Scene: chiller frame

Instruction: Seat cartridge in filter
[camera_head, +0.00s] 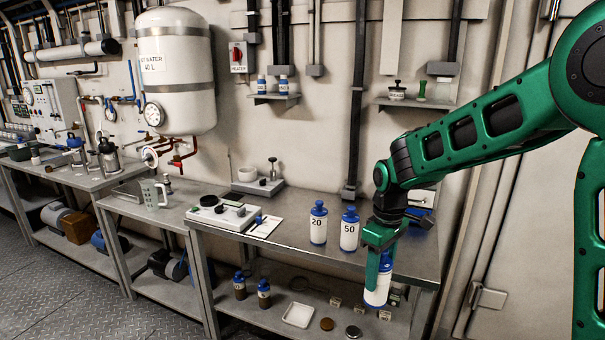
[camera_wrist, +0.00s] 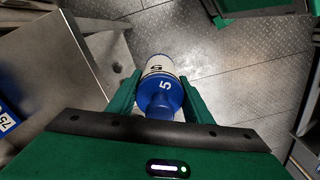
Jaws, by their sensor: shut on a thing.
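My gripper (camera_head: 378,262) is shut on a white cartridge (camera_head: 376,297) with a blue cap, held out in front of the bench's right end. Two similar cartridges, marked 20 (camera_head: 318,226) and 50 (camera_head: 349,231), stand upright on the bench. A low white unit with dark round parts (camera_head: 222,213) lies on the bench further left; I cannot tell whether it is the filter.
The metal bench (camera_head: 290,207) has clear top around the two cartridges. The lower shelf holds dark blue-capped bottles (camera_head: 264,294), a white tray (camera_head: 298,315) and small items. Open floor lies in front.

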